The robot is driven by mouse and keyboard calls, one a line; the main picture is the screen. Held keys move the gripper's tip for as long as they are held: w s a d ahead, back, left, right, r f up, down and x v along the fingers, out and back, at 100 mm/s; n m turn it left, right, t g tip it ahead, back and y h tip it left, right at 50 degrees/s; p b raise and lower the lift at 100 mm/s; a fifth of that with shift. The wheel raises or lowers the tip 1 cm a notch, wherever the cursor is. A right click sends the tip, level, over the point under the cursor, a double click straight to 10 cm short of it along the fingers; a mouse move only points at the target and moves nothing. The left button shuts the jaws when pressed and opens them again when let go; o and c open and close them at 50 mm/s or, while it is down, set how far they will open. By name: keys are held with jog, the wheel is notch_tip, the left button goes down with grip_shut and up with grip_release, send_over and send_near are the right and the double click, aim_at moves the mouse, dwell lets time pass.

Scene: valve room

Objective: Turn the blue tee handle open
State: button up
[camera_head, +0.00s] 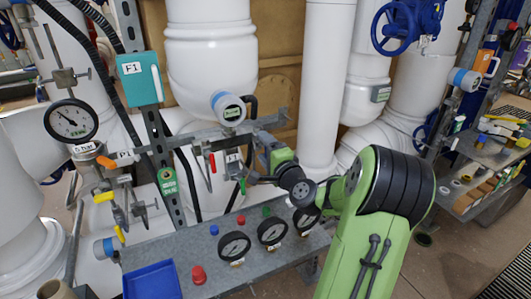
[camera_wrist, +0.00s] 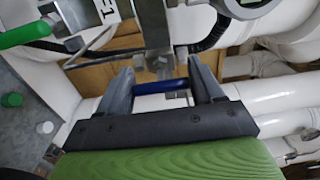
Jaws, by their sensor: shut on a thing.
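The blue tee handle (camera_wrist: 162,86) shows in the wrist view as a short blue bar lying across the space between my fingers. A grey metal fitting stands just behind it. My gripper (camera_wrist: 163,66) has one finger at each end of the bar and is shut on it. In the head view my gripper (camera_head: 266,143) is at the grey pipe rail, right of the middle. The handle is hidden there behind my gripper and wrist.
A green lever (camera_wrist: 25,33) is left of my gripper in the wrist view. In the head view a red lever (camera_head: 211,162) hangs left of my gripper. Several gauges (camera_head: 235,245) and a blue tray (camera_head: 152,281) are on the grey bench below. White pipes (camera_head: 325,80) stand behind.

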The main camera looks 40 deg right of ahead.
jog(key=shift+c, duration=0.3)
jog(key=o, duration=1)
jog(key=shift+a, duration=0.1)
jog(key=b+v, duration=0.6)
jog(key=v, duration=0.9)
jog(key=shift+s+a, duration=0.1)
jog(key=shift+s, duration=0.25)
